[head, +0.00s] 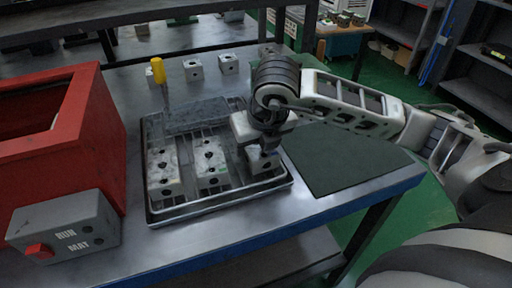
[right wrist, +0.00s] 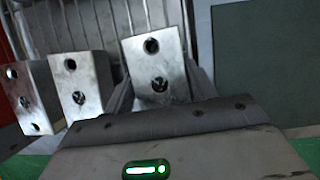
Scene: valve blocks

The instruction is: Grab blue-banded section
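Metal valve blocks stand in a wire tray (head: 220,207) on the table: a left block (head: 161,170), a middle block (head: 211,168) and a right block (head: 262,160). My right gripper (head: 268,150) points down at the right block and partly hides it. In the right wrist view this block (right wrist: 158,72) is between my two fingers (right wrist: 160,95); whether they press on it is unclear. Two other blocks (right wrist: 82,85) stand to its left. I make out no blue band on any block. My left gripper is not in view.
A red bin (head: 95,150) and a grey box with a red button (head: 65,228) stand at the left. A yellow-topped post (head: 158,72) and several small blocks (head: 193,70) are behind the tray. A dark mat (head: 345,160) lies clear at the right.

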